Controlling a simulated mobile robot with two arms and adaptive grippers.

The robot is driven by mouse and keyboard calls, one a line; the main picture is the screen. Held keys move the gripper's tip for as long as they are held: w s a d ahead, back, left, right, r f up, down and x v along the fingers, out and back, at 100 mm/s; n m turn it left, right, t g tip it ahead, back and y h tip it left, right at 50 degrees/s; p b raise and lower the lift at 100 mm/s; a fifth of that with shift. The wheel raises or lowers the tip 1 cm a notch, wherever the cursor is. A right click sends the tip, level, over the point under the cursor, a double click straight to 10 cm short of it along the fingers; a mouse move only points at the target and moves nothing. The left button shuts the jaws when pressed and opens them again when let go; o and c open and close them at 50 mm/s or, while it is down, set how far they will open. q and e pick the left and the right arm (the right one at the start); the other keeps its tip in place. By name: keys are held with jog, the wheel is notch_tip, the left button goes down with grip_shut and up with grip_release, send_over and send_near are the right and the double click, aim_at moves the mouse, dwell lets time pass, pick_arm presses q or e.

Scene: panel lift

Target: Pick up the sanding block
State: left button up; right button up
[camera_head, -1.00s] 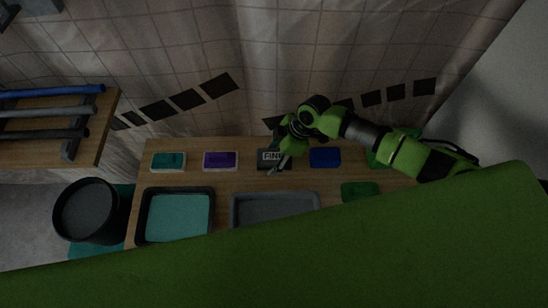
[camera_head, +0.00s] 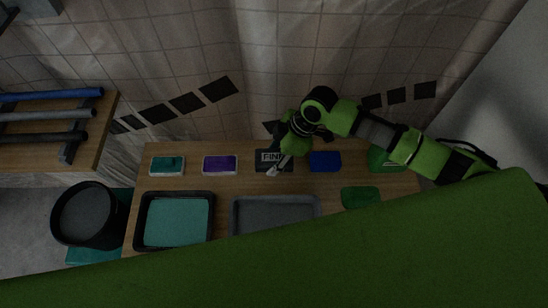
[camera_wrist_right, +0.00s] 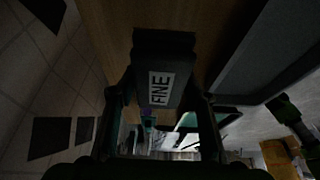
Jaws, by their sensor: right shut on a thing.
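The sanding block (camera_head: 264,161) is dark with a white label reading "FINE" and sits at the back of the wooden table (camera_head: 330,183). In the right wrist view the sanding block (camera_wrist_right: 162,66) lies between the two fingers of my right gripper (camera_wrist_right: 163,112). In the head view my right gripper (camera_head: 278,160) reaches down over the block's right part and is shut on it. I cannot tell whether the block is clear of the tabletop. My left gripper is not in view.
A purple block (camera_head: 220,165) and a teal one (camera_head: 167,166) stand to the left, a blue block (camera_head: 325,161) close to the right. A grey tray (camera_head: 275,208) and a teal-filled tray (camera_head: 175,221) lie in front. A black bin (camera_head: 86,215) stands left of the table.

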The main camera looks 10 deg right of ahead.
aim_at(270, 165)
jog(key=s+r, duration=0.2)
jog(key=r, duration=0.1)
jog(key=shift+s+a+r, duration=0.1)
jog(key=shift+s+a, duration=0.2)
jog(key=shift+a, duration=0.05)
jog(key=s+a+r+b, duration=0.1)
jog(key=s+r, duration=0.3)
jog(key=s, duration=0.5)
jog(key=shift+a, duration=0.55)
jog(key=shift+r, duration=0.1)
jog(key=shift+o, duration=1.1)
jog(key=shift+w, duration=0.1)
